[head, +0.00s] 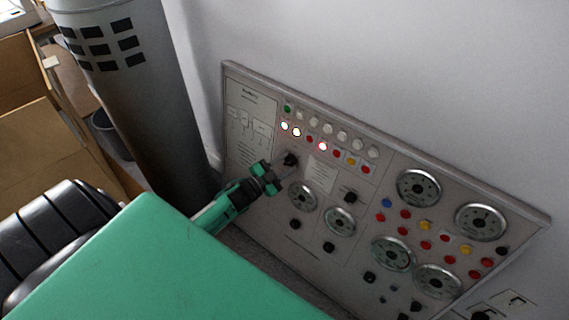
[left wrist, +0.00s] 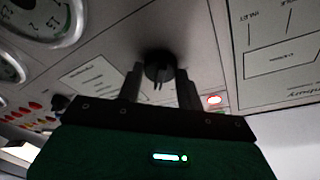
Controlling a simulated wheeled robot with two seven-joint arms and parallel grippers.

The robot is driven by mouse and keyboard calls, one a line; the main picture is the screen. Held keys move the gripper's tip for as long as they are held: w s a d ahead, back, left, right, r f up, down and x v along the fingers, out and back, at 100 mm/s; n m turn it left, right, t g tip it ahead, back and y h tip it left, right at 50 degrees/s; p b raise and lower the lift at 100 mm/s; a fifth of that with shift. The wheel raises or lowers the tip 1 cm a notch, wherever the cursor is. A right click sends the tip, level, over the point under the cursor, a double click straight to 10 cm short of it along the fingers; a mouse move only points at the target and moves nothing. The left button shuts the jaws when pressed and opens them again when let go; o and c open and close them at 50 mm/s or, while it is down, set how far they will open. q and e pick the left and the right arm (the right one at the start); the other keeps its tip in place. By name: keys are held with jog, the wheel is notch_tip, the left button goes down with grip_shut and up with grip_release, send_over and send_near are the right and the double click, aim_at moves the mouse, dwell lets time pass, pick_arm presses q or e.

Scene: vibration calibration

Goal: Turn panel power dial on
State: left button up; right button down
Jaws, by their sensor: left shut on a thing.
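The grey control panel (head: 265,222) leans at a slant against the wall in the head view. A black power dial (head: 290,159) sits at its upper left, below a row of lamps. My left gripper (head: 277,170) reaches it from the lower left. In the left wrist view the dial (left wrist: 158,66) lies between the two fingers of my left gripper (left wrist: 160,88), which is shut on it. The dial's pointer mark is too small to read. My right gripper is in neither view.
The panel bears several gauges (head: 418,186), other black knobs (head: 351,197) and coloured buttons. Lit white lamps (head: 296,132) and a lit red lamp (head: 322,146) glow above the dial. A grey cylinder (head: 150,90) and cardboard boxes (head: 35,150) stand at the left.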

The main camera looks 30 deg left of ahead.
pick_arm(q)
jog(key=shift+m+h, duration=0.3)
jog(key=shift+m, duration=0.5)
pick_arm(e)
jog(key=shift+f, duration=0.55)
pick_arm(q)
jog(key=o, duration=1)
jog(key=shift+c, duration=0.2)
jog(key=v, duration=1.3)
jog(key=shift+s+r+p, duration=0.2)
jog(key=shift+s+p, duration=0.2)
jog(key=shift+p, duration=0.05)
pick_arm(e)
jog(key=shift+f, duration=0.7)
pick_arm(q)
jog(key=shift+a, duration=0.1)
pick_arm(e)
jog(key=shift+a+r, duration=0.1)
